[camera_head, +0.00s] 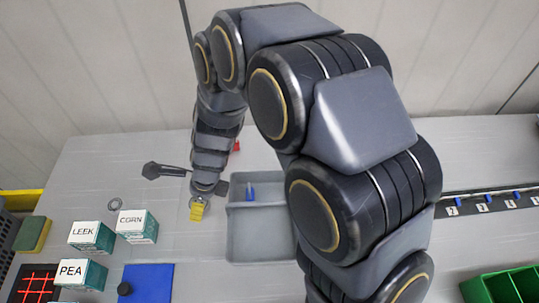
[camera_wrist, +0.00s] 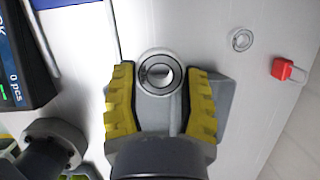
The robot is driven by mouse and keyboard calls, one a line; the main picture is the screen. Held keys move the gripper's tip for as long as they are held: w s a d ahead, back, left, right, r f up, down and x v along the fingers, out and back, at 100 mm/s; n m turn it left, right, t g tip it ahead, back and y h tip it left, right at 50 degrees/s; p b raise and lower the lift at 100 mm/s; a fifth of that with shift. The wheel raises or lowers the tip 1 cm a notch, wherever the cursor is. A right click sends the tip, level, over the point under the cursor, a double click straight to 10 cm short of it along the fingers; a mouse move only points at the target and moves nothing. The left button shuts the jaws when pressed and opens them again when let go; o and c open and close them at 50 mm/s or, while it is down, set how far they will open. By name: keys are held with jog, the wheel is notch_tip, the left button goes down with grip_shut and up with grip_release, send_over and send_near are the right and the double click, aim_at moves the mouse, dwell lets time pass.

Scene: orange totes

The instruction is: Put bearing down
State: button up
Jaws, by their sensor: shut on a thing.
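My gripper (camera_wrist: 160,88) has yellow ribbed fingers and is shut on a metal bearing (camera_wrist: 158,74). The bearing is a silver ring with a dark inner band, held between the fingertips with its open face toward the wrist camera. In the head view my gripper (camera_head: 197,211) is low over the grey table, just left of a grey bin. The held bearing cannot be made out there. I cannot tell whether it touches the surface below.
A grey bin (camera_head: 234,240) holds a small blue item (camera_head: 250,194). LEEK (camera_head: 91,237), CORN (camera_head: 137,226) and PEA (camera_head: 81,274) boxes stand left, near a blue mat (camera_head: 152,284). A loose ring (camera_head: 115,204) lies behind them.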

jog(key=w+d+m, duration=0.2)
jog(key=w+d, duration=0.1)
jog(key=d, duration=0.4)
jog(key=w+d+m+t, duration=0.1)
jog(key=w+d+m, duration=0.1)
jog(key=d, duration=0.5)
jog(key=w+d+m+h, duration=0.1)
jog(key=w+d+m, duration=0.2)
jog(key=d, duration=0.4)
jog(key=shift+w+d+r+t, duration=0.1)
jog(key=shift+w+d+t, duration=0.1)
jog(key=shift+w, duration=0.2)
jog(key=shift+w+d+t, duration=0.1)
jog(key=shift+w+t, duration=0.1)
jog(key=shift+w, duration=0.2)
jog(key=w+f, duration=0.3)
jog(key=w, duration=0.1)
jog(key=w+f, duration=0.2)
jog(key=w, duration=0.2)
jog(key=w+f, duration=0.3)
jog(key=w, duration=0.1)
jog(key=shift+w+f, duration=0.8)
jog(key=shift+f, duration=1.6)
jog(key=shift+a+f, duration=0.1)
jog(key=shift+f, duration=0.05)
jog(key=o, duration=1)
